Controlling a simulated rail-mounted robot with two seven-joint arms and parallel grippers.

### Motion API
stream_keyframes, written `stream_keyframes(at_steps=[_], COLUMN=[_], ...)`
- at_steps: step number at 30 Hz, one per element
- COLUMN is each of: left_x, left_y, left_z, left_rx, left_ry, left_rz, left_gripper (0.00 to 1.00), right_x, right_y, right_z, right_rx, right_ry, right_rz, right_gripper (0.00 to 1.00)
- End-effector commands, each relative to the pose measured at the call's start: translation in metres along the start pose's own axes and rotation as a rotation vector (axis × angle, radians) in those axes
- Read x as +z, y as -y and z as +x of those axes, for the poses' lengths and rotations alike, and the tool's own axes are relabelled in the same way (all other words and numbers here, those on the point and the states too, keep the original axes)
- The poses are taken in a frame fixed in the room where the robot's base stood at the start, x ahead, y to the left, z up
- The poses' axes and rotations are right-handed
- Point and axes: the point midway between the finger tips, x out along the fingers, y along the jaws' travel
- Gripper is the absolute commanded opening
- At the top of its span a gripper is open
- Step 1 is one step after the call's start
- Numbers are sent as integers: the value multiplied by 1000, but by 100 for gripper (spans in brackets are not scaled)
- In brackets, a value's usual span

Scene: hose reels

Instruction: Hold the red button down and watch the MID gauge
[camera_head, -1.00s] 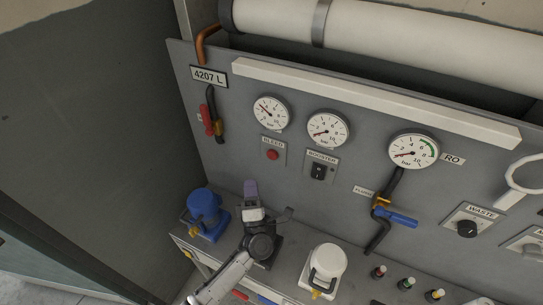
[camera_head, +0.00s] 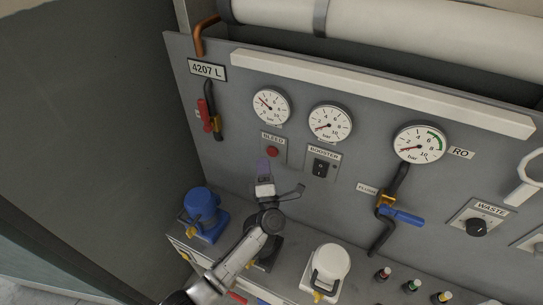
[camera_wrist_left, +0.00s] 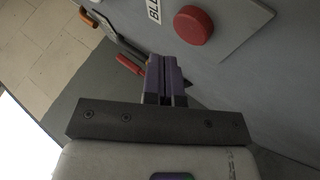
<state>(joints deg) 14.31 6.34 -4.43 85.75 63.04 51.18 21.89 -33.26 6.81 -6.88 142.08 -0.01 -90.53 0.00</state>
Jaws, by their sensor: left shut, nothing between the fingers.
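The red button (camera_head: 272,151) sits on a small plate labelled BLEED, and it also shows in the left wrist view (camera_wrist_left: 193,25). My left gripper (camera_head: 263,166) is shut and empty, its purple fingertips just below the button in the head view. In the wrist view the shut fingertips (camera_wrist_left: 167,62) are apart from the button in the picture, and it does not look pressed. The middle of three gauges (camera_head: 330,124) has its needle at lower left, near the low end. No MID label is readable. My right gripper is out of view.
The left gauge (camera_head: 271,106) has its needle at upper left. A booster switch (camera_head: 320,168) is right of the button. A blue housing (camera_head: 203,212) and a white housing (camera_head: 329,268) stand on the ledge below. A red-handled valve (camera_head: 205,115) is at left.

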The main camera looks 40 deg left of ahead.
Motion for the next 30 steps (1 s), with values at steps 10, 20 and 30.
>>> stream_keyframes(at_steps=[10,20,30], left_x=[5,5,5], left_y=[5,5,5], left_z=[7,7,7], left_rx=[-1,-1,-1], left_ry=[0,0,0], left_rz=[0,0,0], left_gripper=[0,0,0], right_x=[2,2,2], right_y=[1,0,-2], right_z=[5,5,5], right_rx=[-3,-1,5], right_ry=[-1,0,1], right_rz=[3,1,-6], right_gripper=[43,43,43])
